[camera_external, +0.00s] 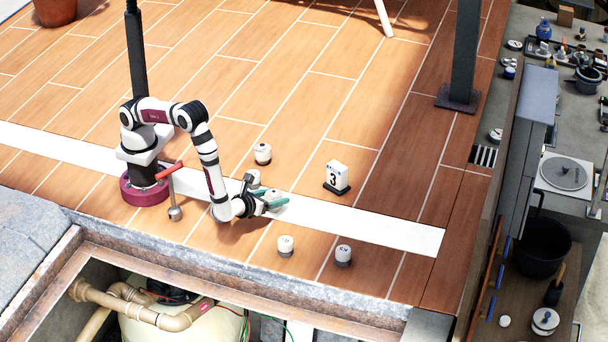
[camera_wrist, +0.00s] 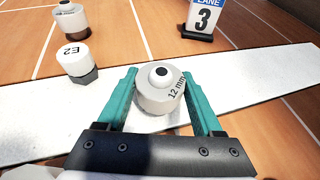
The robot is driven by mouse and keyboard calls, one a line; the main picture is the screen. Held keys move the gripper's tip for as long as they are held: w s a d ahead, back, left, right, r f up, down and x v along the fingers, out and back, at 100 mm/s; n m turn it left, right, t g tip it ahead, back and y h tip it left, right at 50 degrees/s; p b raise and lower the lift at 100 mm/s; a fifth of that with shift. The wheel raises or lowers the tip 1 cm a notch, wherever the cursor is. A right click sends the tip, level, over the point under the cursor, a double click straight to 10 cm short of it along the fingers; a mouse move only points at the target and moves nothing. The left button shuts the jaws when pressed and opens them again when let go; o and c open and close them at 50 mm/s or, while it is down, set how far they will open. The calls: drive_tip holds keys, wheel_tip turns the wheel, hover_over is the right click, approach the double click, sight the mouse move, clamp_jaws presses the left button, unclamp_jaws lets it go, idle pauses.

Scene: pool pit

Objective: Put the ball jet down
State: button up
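The ball jet appears to be the white piece marked "12 mm" (camera_wrist: 160,90), with a dark ball in its top opening. My gripper (camera_wrist: 161,80) has its two teal fingers on either side of it, pressed against its sides. In the external view my gripper (camera_external: 270,201) is low over the white strip, with the white piece between its fingers. The fingers hide part of the piece there. I cannot tell whether its underside touches the strip.
A white fitting marked E2 (camera_wrist: 75,60) stands on the white strip (camera_wrist: 255,85) close to my gripper. Another white fitting (camera_external: 262,153) stands behind. A lane 3 marker (camera_external: 337,178) is at the right. Two fittings (camera_external: 286,246) (camera_external: 343,255) stand near the pit edge. The strip's right end is clear.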

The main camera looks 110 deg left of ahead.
drive_tip(key=o, duration=0.5)
drive_tip(key=shift+c, duration=0.2)
